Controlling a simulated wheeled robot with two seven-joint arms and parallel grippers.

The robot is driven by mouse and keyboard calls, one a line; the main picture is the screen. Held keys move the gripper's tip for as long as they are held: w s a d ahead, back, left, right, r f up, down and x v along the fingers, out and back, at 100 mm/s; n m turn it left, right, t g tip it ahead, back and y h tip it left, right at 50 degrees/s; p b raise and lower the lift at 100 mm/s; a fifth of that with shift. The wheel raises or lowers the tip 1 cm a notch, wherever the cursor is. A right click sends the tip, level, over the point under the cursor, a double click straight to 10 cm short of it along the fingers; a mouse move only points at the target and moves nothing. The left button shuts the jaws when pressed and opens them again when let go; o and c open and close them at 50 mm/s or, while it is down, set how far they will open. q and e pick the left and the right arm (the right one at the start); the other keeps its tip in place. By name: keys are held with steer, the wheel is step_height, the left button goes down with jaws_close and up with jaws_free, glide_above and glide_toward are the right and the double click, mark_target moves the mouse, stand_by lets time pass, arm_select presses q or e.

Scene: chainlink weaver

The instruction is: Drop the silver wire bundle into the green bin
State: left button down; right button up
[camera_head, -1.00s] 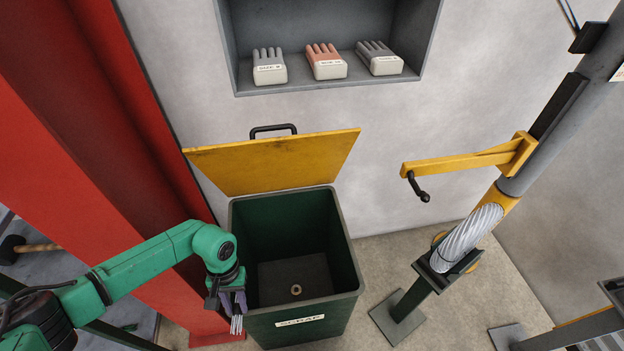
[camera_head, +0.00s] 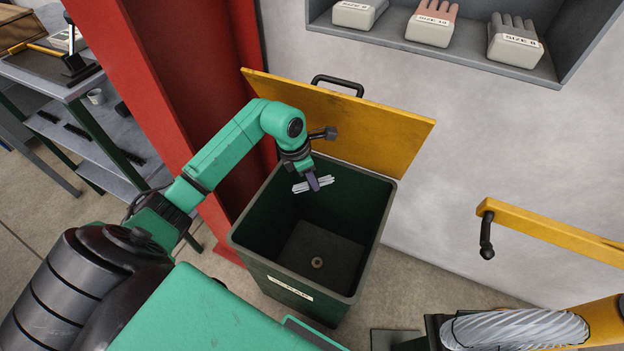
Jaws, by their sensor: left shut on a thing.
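The green bin (camera_head: 258,258) stands on the floor in the middle of the head view, with a label on its front. Its yellow lid (camera_head: 365,122) is open and leans back toward the wall. My left gripper (camera_head: 313,182) is above the bin's opening, toward its back left part. It is shut on the silver wire bundle (camera_head: 326,181), a short bunch of thin bright rods lying roughly level across the fingers. A small round ring (camera_head: 317,262) lies on the bin's bottom. My right gripper is not in view.
A red column (camera_head: 190,75) stands close at the bin's left. A yellow crank arm (camera_head: 540,232) and a large twisted silver cable (camera_head: 515,328) are at the right. A wall shelf (camera_head: 480,52) holds gloves above. A workbench (camera_head: 75,85) stands far left.

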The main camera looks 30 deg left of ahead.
arm_select(q)
step_height(320, 180, down, 5)
steer(key=b, duration=0.3)
steer(key=shift+f, duration=0.15)
steer(key=c, duration=0.5)
jaws_free()
steer(key=shift+c, duration=0.2)
glide_toward(312, 190)
steer(key=shift+a+r, duration=0.4)
steer(key=shift+r, duration=0.2)
steer(key=shift+a+r, duration=0.4)
steer(key=shift+r, duration=0.15)
